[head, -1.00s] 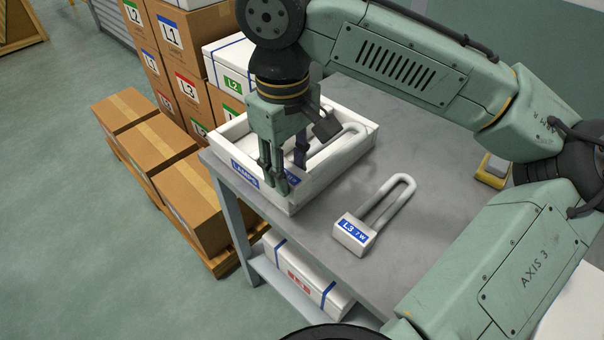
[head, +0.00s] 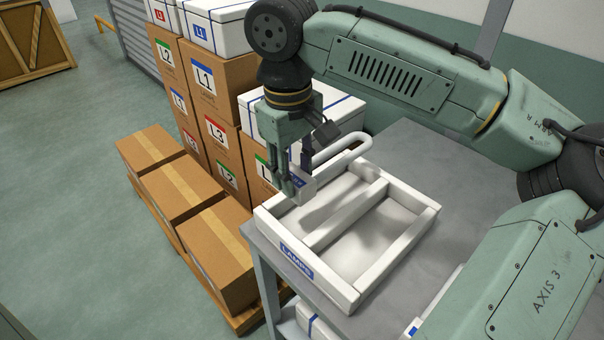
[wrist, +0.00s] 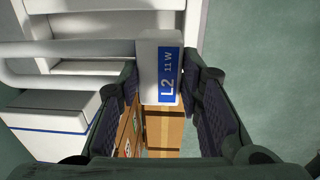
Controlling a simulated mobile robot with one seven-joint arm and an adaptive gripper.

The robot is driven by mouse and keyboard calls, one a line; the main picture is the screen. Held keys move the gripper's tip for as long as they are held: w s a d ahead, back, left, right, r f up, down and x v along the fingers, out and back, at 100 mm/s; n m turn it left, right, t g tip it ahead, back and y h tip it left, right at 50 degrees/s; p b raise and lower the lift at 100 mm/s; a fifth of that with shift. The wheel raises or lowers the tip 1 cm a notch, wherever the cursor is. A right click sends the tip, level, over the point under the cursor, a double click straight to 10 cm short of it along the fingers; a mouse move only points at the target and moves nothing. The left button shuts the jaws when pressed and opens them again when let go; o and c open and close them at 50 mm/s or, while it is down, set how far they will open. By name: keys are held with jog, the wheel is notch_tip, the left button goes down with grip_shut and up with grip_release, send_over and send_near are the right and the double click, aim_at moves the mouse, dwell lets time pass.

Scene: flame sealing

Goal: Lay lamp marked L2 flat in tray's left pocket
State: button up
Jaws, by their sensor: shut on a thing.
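My gripper (head: 290,178) is shut on the white lamp marked L2 (head: 345,148), holding it by its base. The L2 11 W label (wrist: 170,76) reads clearly between the fingers in the wrist view. The lamp's U-shaped tube points back and right and looks roughly level. The lamp is held above the back left part of the white tray (head: 375,282). The tray has a LAMPS label and a divider between two pockets. The left pocket (head: 318,205) is partly hidden by the lamp and gripper; the right pocket (head: 372,236) is empty.
The tray stands on a grey table (head: 415,160). Stacked cartons (head: 205,85) and a white strapped box (head: 250,110) stand close on its left and behind. Low cartons (head: 215,245) sit on a pallet at left. A white piece with a blue label (head: 413,328) shows partly beside my arm.

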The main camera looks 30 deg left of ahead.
aim_at(295, 230)
jog(key=shift+w+a+f, duration=0.1)
jog(key=shift+w+a, duration=0.05)
notch_tip(295, 230, down, 5)
jog(key=b, duration=0.5)
grip_shut()
jog(key=shift+f+b, duration=0.75)
jog(key=shift+f, duration=1.05)
jog(key=o, duration=1.3)
grip_release()
jog(key=shift+c, duration=0.4)
